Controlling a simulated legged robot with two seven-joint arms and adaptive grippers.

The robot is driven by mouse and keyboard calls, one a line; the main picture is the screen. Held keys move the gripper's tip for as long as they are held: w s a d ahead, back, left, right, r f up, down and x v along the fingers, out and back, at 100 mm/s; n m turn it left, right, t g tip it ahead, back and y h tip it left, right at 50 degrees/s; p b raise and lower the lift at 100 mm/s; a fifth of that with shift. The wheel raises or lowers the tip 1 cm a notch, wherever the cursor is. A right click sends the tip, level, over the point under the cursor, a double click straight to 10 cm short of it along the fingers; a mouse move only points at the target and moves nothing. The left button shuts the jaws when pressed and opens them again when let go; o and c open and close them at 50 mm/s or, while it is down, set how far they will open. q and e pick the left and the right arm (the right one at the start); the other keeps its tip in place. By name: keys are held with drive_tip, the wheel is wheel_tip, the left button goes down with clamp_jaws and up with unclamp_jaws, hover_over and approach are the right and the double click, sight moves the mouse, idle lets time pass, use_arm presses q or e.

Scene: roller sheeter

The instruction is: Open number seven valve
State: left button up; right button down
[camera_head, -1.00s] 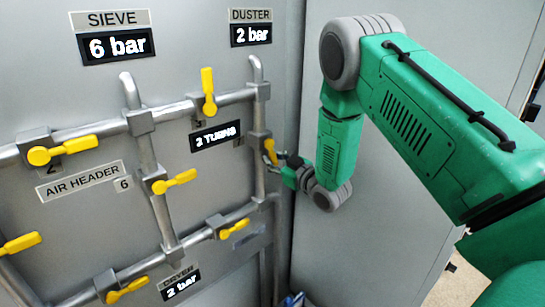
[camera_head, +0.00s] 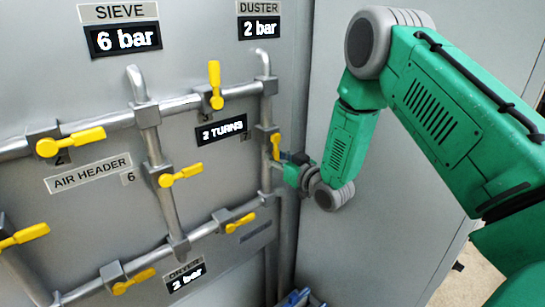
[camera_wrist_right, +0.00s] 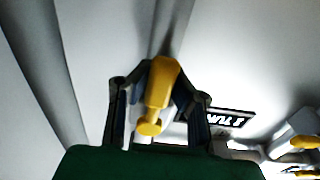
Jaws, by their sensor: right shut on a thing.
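A yellow valve handle (camera_head: 276,146) sits on the right vertical pipe of the panel, between the upper and lower horizontal pipes. The small number tag (camera_head: 244,137) beside it is too small to read. My right gripper (camera_head: 284,157) reaches it from the right and is shut on this handle. In the right wrist view the yellow handle (camera_wrist_right: 158,95) stands between the two dark fingers of my right gripper (camera_wrist_right: 158,100). The handle looks roughly upright, in line with its pipe. My left gripper is not in view.
Other yellow valves include one on the top pipe (camera_head: 215,85), one by tag 6 (camera_head: 180,176) and one on the lower pipe (camera_head: 237,223). Displays read SIEVE 6 bar (camera_head: 122,39), DUSTER 2 bar (camera_head: 260,28) and 2 TURNS (camera_head: 221,130). A grey cabinet wall (camera_head: 400,235) stands to the right.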

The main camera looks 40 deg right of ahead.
drive_tip(key=shift+s+f, duration=0.35)
drive_tip(key=shift+f, duration=0.35)
drive_tip(key=c, duration=1.4)
unclamp_jaws()
drive_tip(key=shift+s, duration=0.1)
drive_tip(key=shift+o, duration=0.2)
drive_tip(key=shift+d+r, duration=0.2)
drive_tip(key=shift+r, duration=0.05)
drive_tip(key=s+d, duration=0.1)
drive_tip(key=s, duration=1.1)
drive_tip(key=shift+f, duration=0.15)
